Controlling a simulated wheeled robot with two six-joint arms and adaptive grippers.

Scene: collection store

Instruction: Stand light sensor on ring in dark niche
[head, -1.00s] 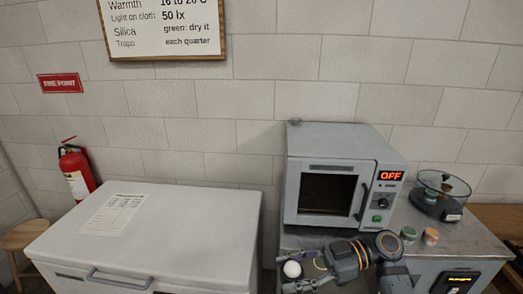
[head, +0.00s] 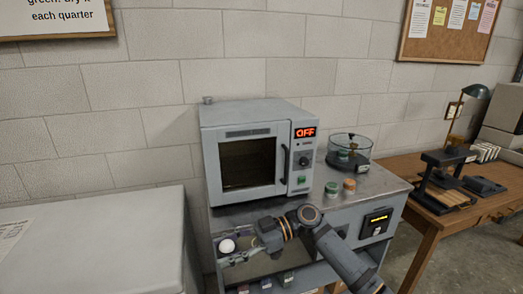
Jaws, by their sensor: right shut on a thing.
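A white dome (head: 228,246), which looks like the light sensor, sits between the fingers of my right gripper (head: 229,251). The gripper is shut on it in front of the bench, below the oven's left part. My right arm reaches in from the lower right. The ring and the spot meant by the dark niche cannot be made out surely. A shaded open space (head: 262,268) shows under the bench top, partly hidden by my arm. My left gripper is out of view.
A grey oven (head: 245,125) reading OFF stands on the metal bench (head: 375,190). Beside it are a green jar (head: 331,188), an orange jar (head: 349,186) and a round glass vessel (head: 350,152). A pale chest (head: 120,235) stands left, a wooden table (head: 400,170) right.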

